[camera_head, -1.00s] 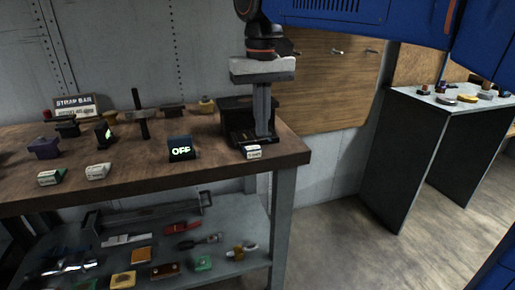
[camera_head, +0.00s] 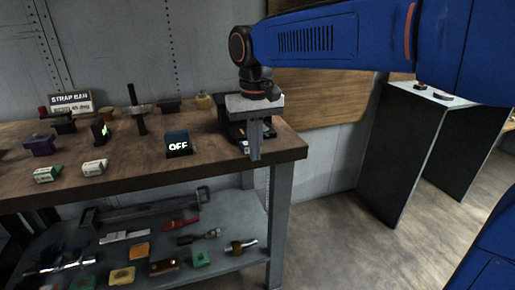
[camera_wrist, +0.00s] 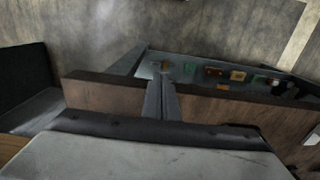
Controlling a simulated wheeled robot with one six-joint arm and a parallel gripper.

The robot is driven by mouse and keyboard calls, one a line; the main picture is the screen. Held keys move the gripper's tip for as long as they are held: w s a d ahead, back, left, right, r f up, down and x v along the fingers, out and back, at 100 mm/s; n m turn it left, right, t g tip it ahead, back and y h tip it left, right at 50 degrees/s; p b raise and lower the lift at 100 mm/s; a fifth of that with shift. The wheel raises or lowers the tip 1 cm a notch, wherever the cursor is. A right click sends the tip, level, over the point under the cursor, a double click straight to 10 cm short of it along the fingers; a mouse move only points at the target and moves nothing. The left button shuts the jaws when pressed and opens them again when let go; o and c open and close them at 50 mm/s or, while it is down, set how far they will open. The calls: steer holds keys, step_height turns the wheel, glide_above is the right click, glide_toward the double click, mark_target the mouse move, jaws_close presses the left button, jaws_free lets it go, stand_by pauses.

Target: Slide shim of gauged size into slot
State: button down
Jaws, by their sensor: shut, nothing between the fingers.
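My gripper (camera_head: 255,154) points down at the right end of the workbench, its fingers together and empty. Its fingers also show closed in the wrist view (camera_wrist: 159,88), over the bench edge. A dark block-like fixture (camera_head: 228,118) stands behind it, partly hidden, and I cannot make out a slot in it. A small white-labelled block (camera_head: 243,147) sits just left of the fingers, partly covered. Two more pale labelled blocks, a left one (camera_head: 47,174) and a right one (camera_head: 95,167), lie near the front edge. I cannot tell which piece is the shim.
A dark block reading OFF (camera_head: 178,144) stands mid-bench. A STRAP BAR sign (camera_head: 71,103) and several small blocks stand farther back. The lower shelf (camera_head: 222,262) holds several loose parts. A dark-sided table (camera_head: 385,150) is at right, with open floor between.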

steer(key=shift+w+a, duration=0.2)
steer(key=shift+w, duration=0.55)
steer(key=shift+w, duration=0.1)
steer(key=w, duration=0.1)
steer(key=w+a, duration=0.1)
steer(key=w, duration=0.1)
steer(key=shift+w, duration=0.3)
steer(key=shift+w+a+r, duration=0.1)
steer(key=shift+w+a, duration=0.05)
steer(key=shift+w, duration=0.15)
